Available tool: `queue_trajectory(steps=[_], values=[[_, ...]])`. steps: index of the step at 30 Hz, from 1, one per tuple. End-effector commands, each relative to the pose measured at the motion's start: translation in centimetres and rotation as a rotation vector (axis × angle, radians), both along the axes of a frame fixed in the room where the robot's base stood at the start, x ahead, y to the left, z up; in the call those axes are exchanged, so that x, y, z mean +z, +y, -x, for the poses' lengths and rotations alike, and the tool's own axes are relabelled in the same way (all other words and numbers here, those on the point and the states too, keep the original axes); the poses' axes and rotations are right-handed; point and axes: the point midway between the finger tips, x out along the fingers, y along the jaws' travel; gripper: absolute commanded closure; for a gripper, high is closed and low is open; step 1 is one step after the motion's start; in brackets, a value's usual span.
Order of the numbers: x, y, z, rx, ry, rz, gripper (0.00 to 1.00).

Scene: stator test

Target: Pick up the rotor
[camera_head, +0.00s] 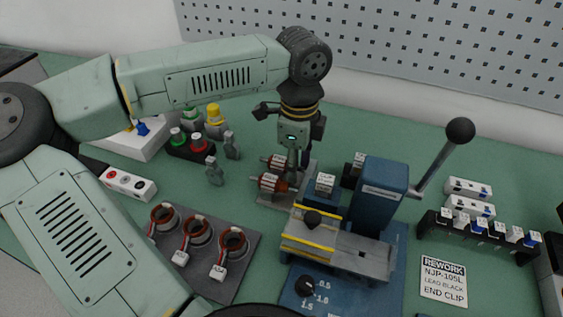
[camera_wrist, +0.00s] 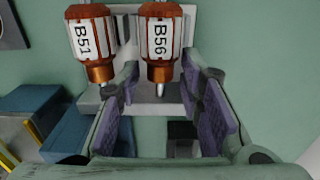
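Two rotors with copper-red ends and white bands lie side by side in a grey holder (camera_wrist: 187,105). In the wrist view, rotor B51 (camera_wrist: 91,40) is on the left and rotor B56 (camera_wrist: 160,40) is on the right. My gripper (camera_wrist: 165,110) is open. Its purple-padded fingers stand either side of the lower shaft of B56, with gaps on both sides, and B51 is outside the left finger. In the head view my gripper (camera_head: 296,168) is pointing down at the right ends of the rotors, which it partly hides. I cannot tell the labels there.
A blue press (camera_head: 380,190) with a black-knobbed lever stands close to the right of the holder. A dark tray (camera_head: 243,270) with several wound stators lies in front.

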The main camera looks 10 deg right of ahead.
Motion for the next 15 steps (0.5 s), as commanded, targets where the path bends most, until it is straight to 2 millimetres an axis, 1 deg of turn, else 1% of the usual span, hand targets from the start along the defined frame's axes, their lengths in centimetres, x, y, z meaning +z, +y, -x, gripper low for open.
queue_trajectory(steps=[1, 2, 13, 15], values=[[0.02, 0.00, -0.01, 0.000, 0.000, 0.000, 0.72], [0.02, 0.00, -0.01, 0.000, 0.000, 0.000, 0.74], [-0.01, 0.07, 0.05, 0.001, 0.002, -0.003, 0.99], [-0.02, 0.09, 0.07, 0.001, 0.003, -0.003, 1.00]])
